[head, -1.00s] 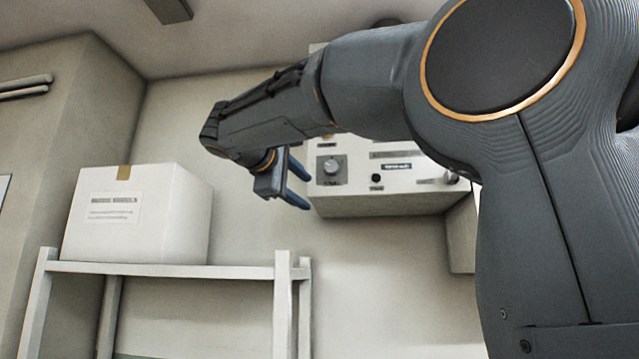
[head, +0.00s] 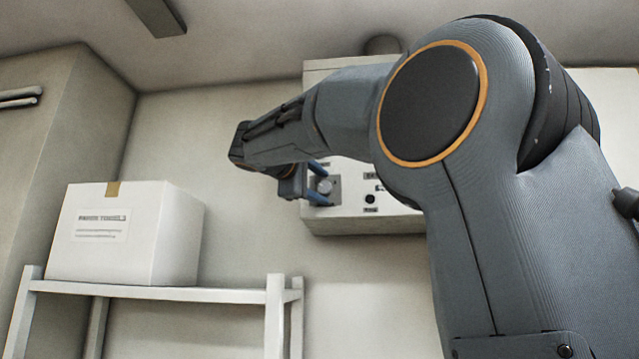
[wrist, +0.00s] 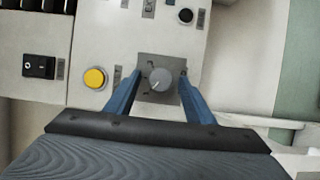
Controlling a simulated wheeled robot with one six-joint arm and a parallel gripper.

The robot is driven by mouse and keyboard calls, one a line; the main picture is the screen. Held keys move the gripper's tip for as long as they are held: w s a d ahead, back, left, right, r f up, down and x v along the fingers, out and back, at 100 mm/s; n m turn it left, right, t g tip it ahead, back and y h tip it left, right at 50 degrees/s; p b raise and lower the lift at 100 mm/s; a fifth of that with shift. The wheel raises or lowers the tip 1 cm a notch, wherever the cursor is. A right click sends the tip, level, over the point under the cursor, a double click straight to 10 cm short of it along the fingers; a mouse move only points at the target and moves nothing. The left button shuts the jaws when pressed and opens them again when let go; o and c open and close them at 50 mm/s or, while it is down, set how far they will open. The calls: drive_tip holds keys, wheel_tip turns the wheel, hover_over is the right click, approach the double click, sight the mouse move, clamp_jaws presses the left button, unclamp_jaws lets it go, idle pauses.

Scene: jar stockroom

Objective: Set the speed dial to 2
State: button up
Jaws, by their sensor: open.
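The speed dial is a round grey knob (wrist: 160,79) on a darker square plate in the wrist view. A pale pointer line shows on its face; I cannot read the number it points at. The knob also shows in the head view (head: 325,187), on the white control box (head: 362,223) on the wall. My gripper (wrist: 160,82) is open, with one blue finger on each side of the knob. I cannot tell whether the fingers touch it. In the head view my gripper (head: 318,184) is at the box's left part.
A yellow button (wrist: 95,78), a black rocker switch (wrist: 40,66) and a black round knob (wrist: 186,15) sit near the dial on the box. A white carton (head: 110,240) stands on a white shelf (head: 150,291) at left.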

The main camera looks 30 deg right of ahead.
drive_tip(key=shift+c, duration=0.3)
drive_tip(key=c, duration=1)
drive_tip(key=m+y+b, duration=0.1)
drive_tip(key=m+y, duration=0.1)
drive_tip(key=m, duration=0.2)
drive_tip(key=shift+r, duration=0.2)
drive_tip(key=m+y, duration=0.1)
drive_tip(key=m, duration=0.1)
drive_tip(key=m+y, duration=0.1)
drive_tip(key=m, duration=0.1)
drive_tip(key=shift+s+d+r+b, duration=0.1)
drive_tip(key=shift+d+r+b, duration=0.1)
drive_tip(key=shift+b, duration=0.1)
drive_tip(key=shift+m, duration=0.3)
